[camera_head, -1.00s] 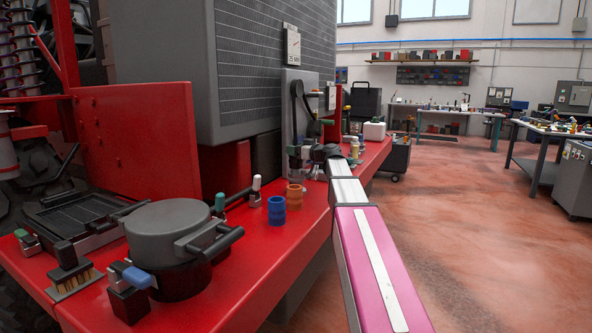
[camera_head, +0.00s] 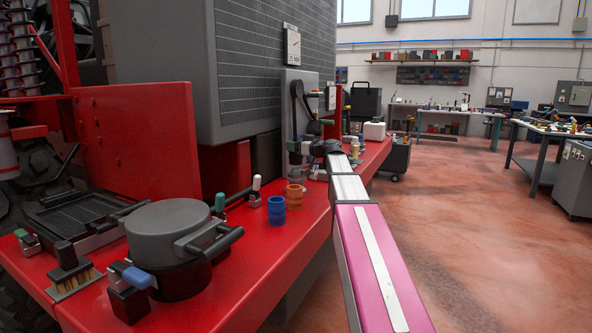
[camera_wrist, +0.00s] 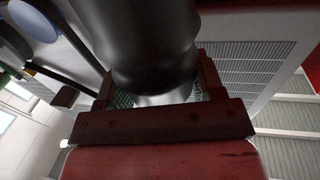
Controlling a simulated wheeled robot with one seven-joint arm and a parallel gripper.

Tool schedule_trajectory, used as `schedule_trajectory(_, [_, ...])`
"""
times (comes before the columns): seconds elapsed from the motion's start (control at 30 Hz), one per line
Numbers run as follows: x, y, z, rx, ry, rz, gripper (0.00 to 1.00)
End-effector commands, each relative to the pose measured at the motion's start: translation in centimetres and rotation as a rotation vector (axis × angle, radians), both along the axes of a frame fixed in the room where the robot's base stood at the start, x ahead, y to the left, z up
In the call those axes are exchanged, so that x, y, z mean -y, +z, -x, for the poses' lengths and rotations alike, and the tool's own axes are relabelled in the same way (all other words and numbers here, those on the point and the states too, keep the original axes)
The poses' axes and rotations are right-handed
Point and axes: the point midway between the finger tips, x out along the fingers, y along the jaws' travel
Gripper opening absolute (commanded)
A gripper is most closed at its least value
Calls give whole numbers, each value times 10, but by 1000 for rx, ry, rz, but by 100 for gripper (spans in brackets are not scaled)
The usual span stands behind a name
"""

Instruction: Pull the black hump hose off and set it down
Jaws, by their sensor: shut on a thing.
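The black hump hose (camera_wrist: 150,45) fills the upper middle of the wrist view, large and close. A pale, shiny end shows just below its dark rim. My gripper (camera_wrist: 155,97) has its reddish jaws on either side of the hose and is shut on it. In the head view my pink and white arm reaches toward the far end of the red deck, and my gripper there is small and mostly hidden behind the wrist. I cannot tell from there whether the hose is still touching its fitting.
A blue hose piece (camera_head: 276,210) and an orange one (camera_head: 295,197) stand on the red deck (camera_head: 255,262). A grey round canister (camera_head: 172,232) stands nearer. A grey upright panel (camera_head: 297,105) and a white container (camera_head: 374,130) are near the deck's far end. Open floor lies right.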

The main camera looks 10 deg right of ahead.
Motion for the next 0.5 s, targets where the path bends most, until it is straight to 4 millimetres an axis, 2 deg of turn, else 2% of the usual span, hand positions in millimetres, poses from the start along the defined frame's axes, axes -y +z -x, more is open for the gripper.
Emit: schedule_trajectory(0.5, [0,27,0,1,0,0,19])
